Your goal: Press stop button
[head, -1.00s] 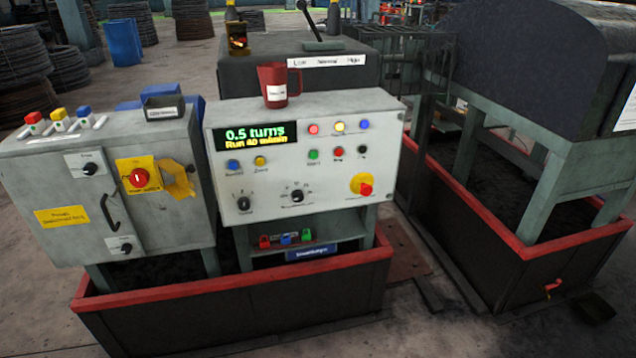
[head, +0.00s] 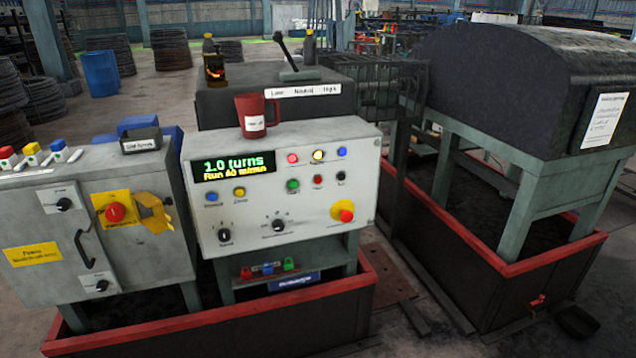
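The grey control panel (head: 300,200) stands in the middle of the head view. Its display (head: 234,165) reads "1.0 turns" and a "Run" line with a blurred speed. A small red button (head: 318,181) sits between a green button (head: 293,185) and a black button (head: 341,176); their labels are too small to read. A larger red mushroom button (head: 346,215) on a yellow disc is at the panel's lower right. Neither gripper is in view, and nothing covers the panel's buttons.
A grey cabinet (head: 150,260) with a red knob (head: 115,212) on yellow stands at left. A red mug (head: 256,115) sits on top of the panel. A red-rimmed trough (head: 370,285) surrounds the panel's base. A dark hooded machine (head: 500,90) is at right.

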